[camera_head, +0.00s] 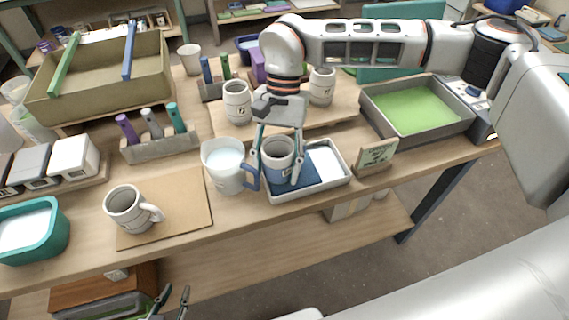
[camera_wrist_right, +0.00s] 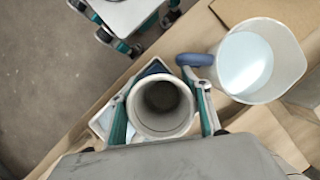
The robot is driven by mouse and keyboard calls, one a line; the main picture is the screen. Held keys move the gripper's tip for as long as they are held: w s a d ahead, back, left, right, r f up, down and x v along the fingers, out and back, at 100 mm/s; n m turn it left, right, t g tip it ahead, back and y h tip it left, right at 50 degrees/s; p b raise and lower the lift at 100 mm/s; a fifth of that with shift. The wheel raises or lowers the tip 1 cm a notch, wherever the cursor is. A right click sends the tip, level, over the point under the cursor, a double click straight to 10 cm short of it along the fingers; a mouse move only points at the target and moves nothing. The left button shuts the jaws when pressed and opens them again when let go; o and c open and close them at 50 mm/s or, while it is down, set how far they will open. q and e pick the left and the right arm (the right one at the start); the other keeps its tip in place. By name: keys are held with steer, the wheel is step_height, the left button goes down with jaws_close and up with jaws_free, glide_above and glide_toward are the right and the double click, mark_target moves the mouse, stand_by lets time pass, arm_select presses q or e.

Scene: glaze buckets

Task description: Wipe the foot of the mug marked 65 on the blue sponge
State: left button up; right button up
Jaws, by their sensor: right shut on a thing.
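The mug is upright and empty inside in the right wrist view (camera_wrist_right: 160,105). Its foot is at or just over the dark blue sponge (camera_head: 309,182) in a pale tray (camera_head: 333,184); I cannot tell whether they touch. No number is readable on the held mug. My left gripper (camera_head: 171,298) is at the bottom edge of the head view, below the table front, open and empty.
A white bucket of pale liquid (camera_head: 224,158) stands close left of the held mug; it also shows in the right wrist view (camera_wrist_right: 245,62). Another mug (camera_head: 127,209) sits on a brown board (camera_head: 185,215). A small sign (camera_head: 376,156) stands right of the tray. Two mugs stand behind.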

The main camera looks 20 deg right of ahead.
steer(key=shift+a, duration=0.15)
